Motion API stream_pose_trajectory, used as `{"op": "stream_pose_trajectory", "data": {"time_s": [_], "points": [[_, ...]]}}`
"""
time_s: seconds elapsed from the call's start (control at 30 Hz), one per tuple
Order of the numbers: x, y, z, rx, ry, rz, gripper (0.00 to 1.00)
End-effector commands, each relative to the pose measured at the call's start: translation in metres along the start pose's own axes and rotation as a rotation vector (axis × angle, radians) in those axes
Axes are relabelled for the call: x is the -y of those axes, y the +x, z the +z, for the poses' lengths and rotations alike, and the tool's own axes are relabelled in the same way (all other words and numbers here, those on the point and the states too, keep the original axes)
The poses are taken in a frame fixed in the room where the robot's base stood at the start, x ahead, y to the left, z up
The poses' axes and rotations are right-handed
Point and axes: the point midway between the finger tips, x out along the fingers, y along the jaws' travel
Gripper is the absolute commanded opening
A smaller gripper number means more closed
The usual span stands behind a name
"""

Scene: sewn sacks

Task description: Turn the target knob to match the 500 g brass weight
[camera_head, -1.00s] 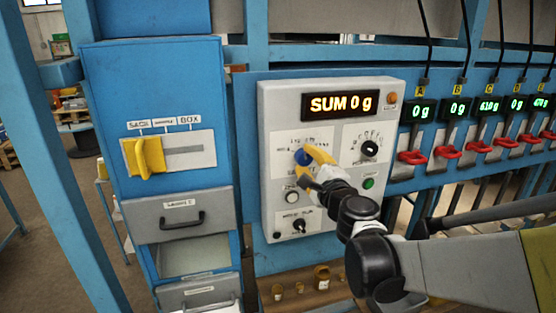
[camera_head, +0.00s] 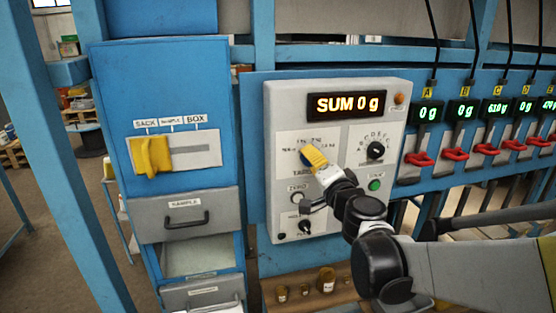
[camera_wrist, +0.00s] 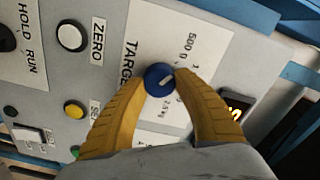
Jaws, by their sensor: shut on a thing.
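The blue target knob (camera_wrist: 159,80) is on the grey control panel (camera_head: 276,220), below the orange "SUM 0 g" display (camera_head: 346,105). In the wrist view it has a pale pointer line and sits on a white label with "TARGET", "500 g" and other marks partly hidden by my fingers. My gripper (camera_wrist: 155,84) has its yellow fingers closed on both sides of the knob. In the head view my gripper (camera_head: 314,158) covers most of the knob. Brass weights (camera_head: 326,280) stand on a wooden shelf below the panel; I cannot tell which is 500 g.
A lettered dial (camera_head: 376,150), green button (camera_head: 375,185), ZERO button (camera_head: 298,198) and HOLD/RUN switch (camera_head: 305,227) surround the knob. A yellow slider (camera_head: 151,156) is on the blue cabinet at left. Red levers (camera_head: 419,160) line the right.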

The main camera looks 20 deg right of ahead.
Motion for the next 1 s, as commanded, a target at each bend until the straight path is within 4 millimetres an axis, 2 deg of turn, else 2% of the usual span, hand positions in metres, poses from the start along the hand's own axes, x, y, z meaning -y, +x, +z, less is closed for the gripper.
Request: {"op": "stream_pose_trajectory", "data": {"time_s": [0.23, 0.7, 0.73, 0.8, 1.0], "points": [[0.0007, 0.0008, -0.0009, -0.001, -0.059, 0.0, 0.06], [0.0009, 0.001, -0.0011, -0.001, -0.069, 0.0, 0.06], [0.0009, 0.0011, -0.0011, -0.001, -0.069, 0.0, 0.45], [0.0008, 0.001, -0.001, -0.001, -0.069, 0.0, 0.61], [0.0006, 0.0005, -0.0006, -0.001, -0.069, 0.0, 0.61]]}}
